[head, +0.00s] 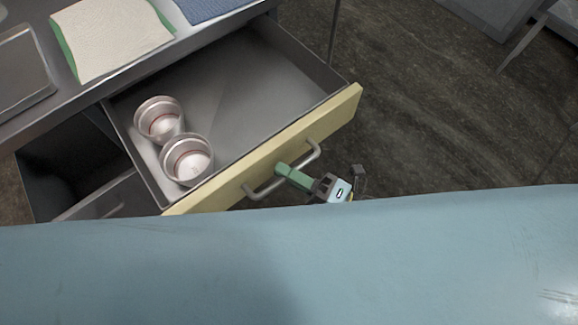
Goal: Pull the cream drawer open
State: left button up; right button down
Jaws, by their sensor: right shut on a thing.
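The cream drawer (333,113) stands pulled out from under the counter, with its grey inside showing. A grey bar handle (262,191) is on its cream front. My right gripper (284,171) has its green fingers shut on the middle of that handle. Two metal cups (187,160) sit in the left part of the drawer, and the rest of the drawer floor is bare. My left gripper is not in view.
The counter (95,95) above holds a cream and green cloth (110,38), a blue cloth (208,8) and a metal tray (22,70) at the left. A lower opening shows left of the drawer. Dark floor (430,110) lies free to the right.

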jog(key=c, duration=1.8)
grip_release()
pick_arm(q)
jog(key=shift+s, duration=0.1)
pick_arm(e)
jog(key=v, duration=1.3)
jog(key=shift+s+d+f, duration=0.1)
jog(key=shift+d, duration=0.05)
